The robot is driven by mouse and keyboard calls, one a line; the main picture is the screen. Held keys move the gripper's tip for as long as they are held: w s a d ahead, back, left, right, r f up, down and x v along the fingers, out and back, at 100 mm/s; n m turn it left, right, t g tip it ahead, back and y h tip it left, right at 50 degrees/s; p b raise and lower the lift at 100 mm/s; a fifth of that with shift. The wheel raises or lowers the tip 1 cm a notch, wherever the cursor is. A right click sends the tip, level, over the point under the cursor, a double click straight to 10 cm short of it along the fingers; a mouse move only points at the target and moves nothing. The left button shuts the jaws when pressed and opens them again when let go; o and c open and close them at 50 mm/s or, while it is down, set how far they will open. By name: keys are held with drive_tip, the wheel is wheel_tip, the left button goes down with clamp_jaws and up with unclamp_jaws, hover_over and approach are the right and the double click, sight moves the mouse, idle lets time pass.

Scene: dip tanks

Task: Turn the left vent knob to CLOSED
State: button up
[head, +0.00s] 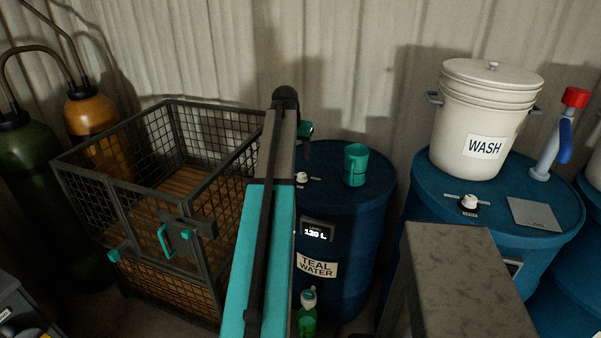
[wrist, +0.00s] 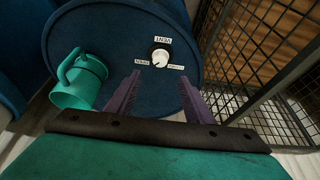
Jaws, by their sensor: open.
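The left vent knob (head: 302,177) is a small white dial on top of the blue TEAL WATER drum (head: 346,250). In the wrist view the knob (wrist: 160,57) sits on a dark round base, with a VENT label and two small side labels, all upside down. Those side labels and the knob's pointer are too small to read surely. My gripper (wrist: 159,82) is open and empty. Its two purple fingers are apart, with the knob just beyond the gap between their tips; I see no contact. In the head view my arm hides most of the gripper.
A teal mug (head: 355,165) stands on the same drum; it also shows in the wrist view (wrist: 80,80). A wire cage (head: 150,215) stands close beside the drum. A second drum (head: 550,210) carries a WASH bucket (head: 485,120) and another knob (head: 469,203). A green bottle (head: 307,318) stands in front.

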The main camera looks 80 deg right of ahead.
sight(302, 175)
drive_tip(key=shift+p+x, duration=1.3)
drive_tip(key=shift+x, duration=4.75)
drive_tip(key=shift+c, duration=0.5)
drive_tip(key=c, duration=1)
drive_tip(key=shift+o, duration=0.2)
